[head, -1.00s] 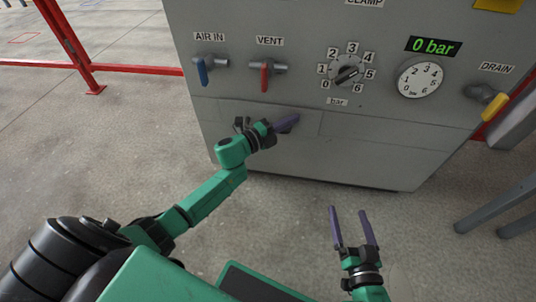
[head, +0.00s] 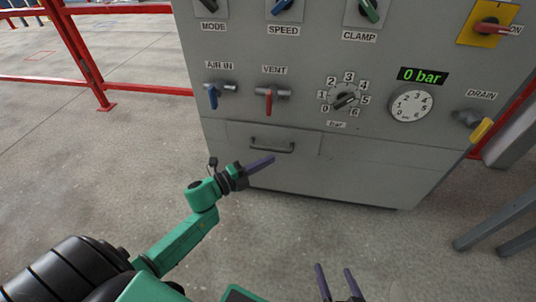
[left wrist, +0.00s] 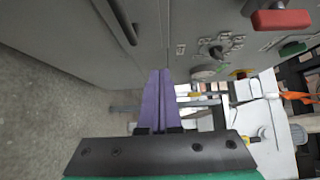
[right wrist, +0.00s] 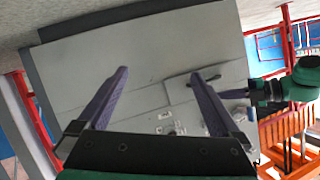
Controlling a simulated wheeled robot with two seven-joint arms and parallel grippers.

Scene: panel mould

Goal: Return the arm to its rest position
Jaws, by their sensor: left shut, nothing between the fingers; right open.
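My left gripper (head: 260,164) is in front of the lower part of the grey machine (head: 355,170), below and left of its drawer handle (head: 272,146). Its purple fingers are shut with nothing between them, as the left wrist view (left wrist: 160,100) also shows. My right gripper (head: 336,280) is at the bottom of the head view, with its two fingers spread apart and empty. The right wrist view shows the open fingers (right wrist: 155,95) pointing towards the machine front, with my left arm at the right edge.
The machine front carries the blue AIR IN valve (head: 213,96), the red VENT valve (head: 268,98), a pressure dial (head: 345,97), a gauge (head: 411,105) reading near 0 and a yellow DRAIN valve (head: 481,130). A red railing (head: 90,60) stands at left. The floor before the machine is clear.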

